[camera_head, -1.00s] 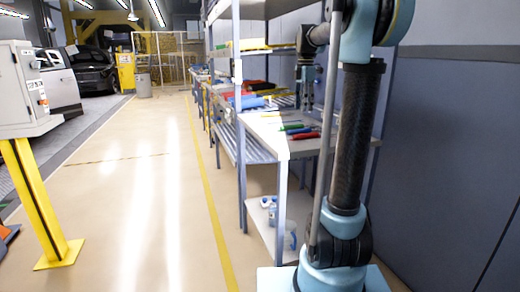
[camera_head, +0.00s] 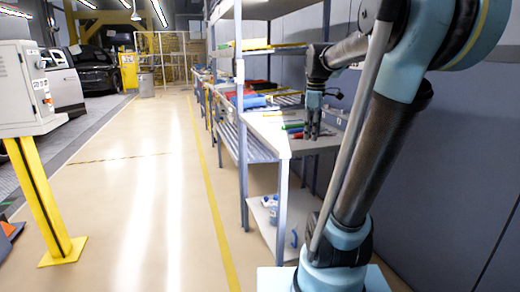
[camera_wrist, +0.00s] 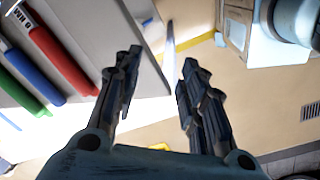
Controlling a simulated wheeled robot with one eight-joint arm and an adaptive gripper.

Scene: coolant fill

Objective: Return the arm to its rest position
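My gripper (camera_head: 312,125) hangs fingers-down in front of the shelf bench (camera_head: 268,128), near its right part in the head view. In the wrist view, the two dark fingers of my gripper (camera_wrist: 160,66) are apart with nothing between them. Below them are the bench edge and the floor. My arm's column leans to the right in the head view, and its elbow is at the upper right. Tools with red (camera_wrist: 62,58), blue (camera_wrist: 36,68) and green (camera_wrist: 22,90) handles lie on the bench, left of the fingers and clear of them.
Bottles (camera_head: 270,203) stand on the bench's lower shelf. A grey wall (camera_head: 470,150) is close on the right. A yellow post (camera_head: 40,205) carries a white cabinet (camera_head: 25,90) on the left. The floor (camera_head: 140,200) between is open.

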